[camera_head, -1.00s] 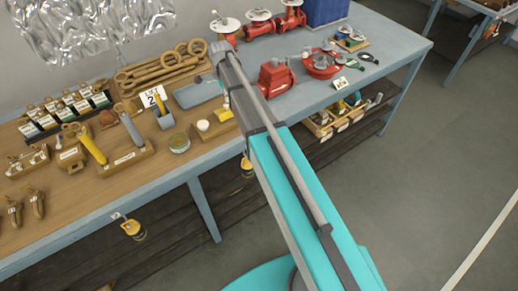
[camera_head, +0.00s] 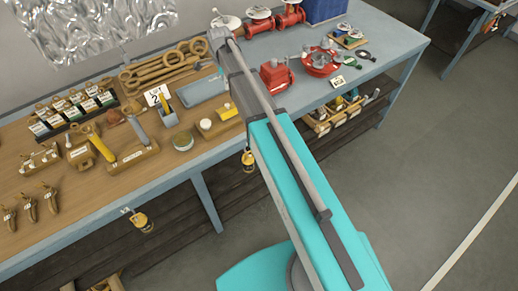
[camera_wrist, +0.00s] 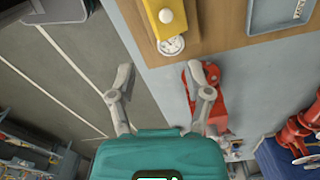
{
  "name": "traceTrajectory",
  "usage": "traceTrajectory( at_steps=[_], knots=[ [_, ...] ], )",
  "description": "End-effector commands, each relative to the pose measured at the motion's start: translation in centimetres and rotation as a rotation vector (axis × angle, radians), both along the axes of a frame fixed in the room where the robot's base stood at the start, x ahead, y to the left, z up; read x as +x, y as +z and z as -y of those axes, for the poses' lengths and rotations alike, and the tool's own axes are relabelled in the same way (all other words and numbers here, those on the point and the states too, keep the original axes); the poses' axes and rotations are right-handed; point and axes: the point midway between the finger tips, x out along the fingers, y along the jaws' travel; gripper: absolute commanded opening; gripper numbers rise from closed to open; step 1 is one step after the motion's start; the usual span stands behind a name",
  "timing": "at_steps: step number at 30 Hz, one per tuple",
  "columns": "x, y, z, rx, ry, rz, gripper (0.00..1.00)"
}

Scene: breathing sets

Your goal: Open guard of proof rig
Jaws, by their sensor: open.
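I cannot tell for sure which fixture is the proof rig; no label naming it is readable. A wooden block with a yellow box (camera_head: 227,111) and a white disc (camera_head: 206,124) sits at the bench's front edge. In the wrist view the yellow box (camera_wrist: 168,16) has a pale round knob, with the white disc (camera_wrist: 171,45) beside it. A red unit (camera_head: 277,77) stands on the blue-grey bench part; it also shows in the wrist view (camera_wrist: 213,98), partly behind one finger. My gripper (camera_wrist: 158,72) is open and empty, its fingers wide apart. My arm hides it in the head view.
A blue tray (camera_head: 203,88), a pen cup (camera_head: 165,113) and a glass dish (camera_head: 182,140) stand nearby. Red valves (camera_head: 290,15) and a red flange (camera_head: 320,62) are farther right. A yellow padlock-like item (camera_head: 140,222) hangs at the front edge. The floor (camera_head: 440,150) at right is clear.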

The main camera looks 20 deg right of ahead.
Motion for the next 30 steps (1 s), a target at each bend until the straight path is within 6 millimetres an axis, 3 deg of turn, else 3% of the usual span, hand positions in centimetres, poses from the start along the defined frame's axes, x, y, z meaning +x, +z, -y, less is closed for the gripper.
traceTrajectory(
  at_steps=[30],
  knots=[
    [-10.1,-6.5,3.0,0.000,0.586,-0.001,0.65]
  ],
)
